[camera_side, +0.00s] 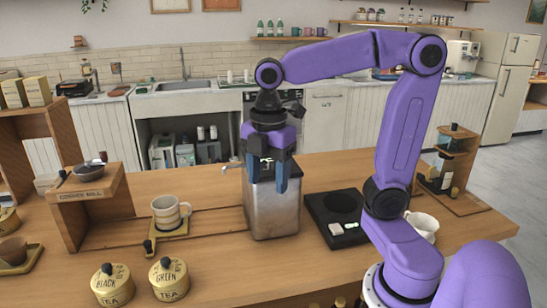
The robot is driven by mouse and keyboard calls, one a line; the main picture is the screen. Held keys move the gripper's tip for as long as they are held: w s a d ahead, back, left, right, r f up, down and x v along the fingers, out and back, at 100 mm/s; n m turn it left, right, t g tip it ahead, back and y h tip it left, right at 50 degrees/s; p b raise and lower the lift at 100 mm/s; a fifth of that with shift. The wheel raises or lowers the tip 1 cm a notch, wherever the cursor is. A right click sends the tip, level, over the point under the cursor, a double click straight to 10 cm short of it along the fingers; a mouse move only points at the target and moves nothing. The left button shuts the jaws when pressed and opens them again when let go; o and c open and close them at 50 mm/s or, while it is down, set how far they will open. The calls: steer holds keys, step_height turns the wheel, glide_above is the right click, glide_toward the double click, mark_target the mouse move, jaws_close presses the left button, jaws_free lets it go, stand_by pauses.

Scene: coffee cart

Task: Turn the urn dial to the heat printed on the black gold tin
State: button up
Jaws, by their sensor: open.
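The urn (272,212) is a brushed-metal box with a dark top, standing mid-counter. A small silver knob or tap sticks out at its upper left. I cannot make out the dial; my gripper covers part of the urn's top and upper front. The black gold tin (112,286) stands at the front left, lettered BLACK and TEA, with a dark knob on its lid. I cannot read any heat on it. My gripper (267,182) points down at the urn's upper part, open, with blue fingers. I cannot tell whether it touches the urn.
A gold GREEN TEA tin (168,279) stands right of the black one. A white mug (167,211) sits behind it, near a wooden stand (92,190). A black scale-like device (338,217) lies right of the urn, and a white cup (424,225) stands beyond my arm.

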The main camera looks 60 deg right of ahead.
steer(key=w+d+r+n, duration=0.3)
steer(key=w+d+r, duration=0.3)
steer(key=n, duration=0.4)
glide_toward(275, 160)
step_height(275, 160, down, 9)
steer(key=shift+w+a+r, duration=0.1)
steer(key=shift+a, duration=0.1)
stand_by(0.3)
steer(key=c, duration=1)
